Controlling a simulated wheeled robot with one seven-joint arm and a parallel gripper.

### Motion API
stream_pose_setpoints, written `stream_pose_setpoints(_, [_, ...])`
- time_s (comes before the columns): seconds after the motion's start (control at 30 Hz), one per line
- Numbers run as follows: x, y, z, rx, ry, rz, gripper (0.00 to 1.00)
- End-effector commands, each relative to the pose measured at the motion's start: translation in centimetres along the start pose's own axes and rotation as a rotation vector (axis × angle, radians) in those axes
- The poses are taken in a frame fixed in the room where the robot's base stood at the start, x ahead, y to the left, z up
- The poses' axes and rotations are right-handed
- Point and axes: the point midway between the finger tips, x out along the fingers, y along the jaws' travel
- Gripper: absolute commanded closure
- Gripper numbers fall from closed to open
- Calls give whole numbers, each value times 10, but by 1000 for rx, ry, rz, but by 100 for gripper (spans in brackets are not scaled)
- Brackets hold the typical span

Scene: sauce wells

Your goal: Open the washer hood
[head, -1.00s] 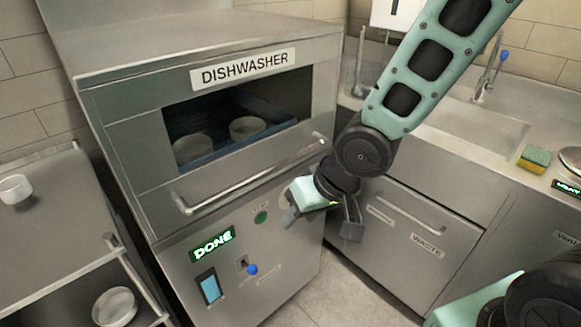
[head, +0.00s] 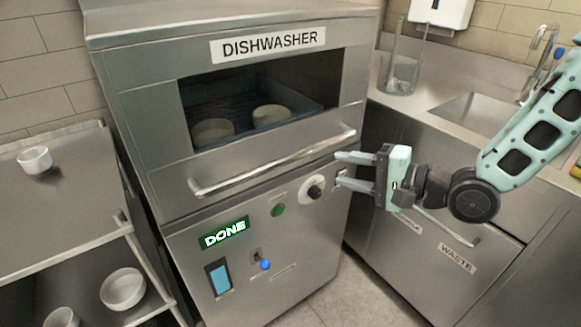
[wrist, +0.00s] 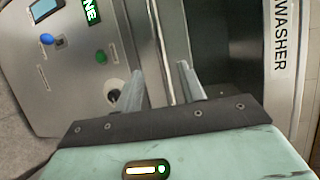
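The dishwasher (head: 150,140) stands ahead with its hood down and a dark window in it; bowls (head: 271,115) show inside. A long bar handle (head: 270,163) runs across the lower edge of the hood, and it also shows in the wrist view (wrist: 159,45). My gripper (head: 340,168) is at the right end of the handle, its fingers pointing left at about handle height. In the wrist view the two fingers (wrist: 158,82) are apart, with the bar ahead between their directions. Nothing is held. I cannot tell whether a finger touches the bar.
A green "DONE" display (head: 224,232), a black knob (head: 314,187) and a blue-tipped switch (head: 265,265) are on the lower panel. A steel shelf with bowls (head: 122,289) stands at left. The sink counter (head: 440,125) and waste drawer (head: 450,250) are at right.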

Motion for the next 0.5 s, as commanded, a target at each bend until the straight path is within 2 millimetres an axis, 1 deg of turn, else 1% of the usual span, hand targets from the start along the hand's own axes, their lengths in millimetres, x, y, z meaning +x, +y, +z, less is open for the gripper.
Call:
stream_pose_setpoints(0.03, [13, 1, 1, 0, -6, 0, 60])
stream_pose_setpoints(0.1, [28, 0, 2, 0, -6, -1, 60])
stream_pose_setpoints(0.4, [91, 0, 2, 0, -5, 1, 60])
stream_pose_setpoints(0.5, [109, 0, 1, 0, -3, 0, 60])
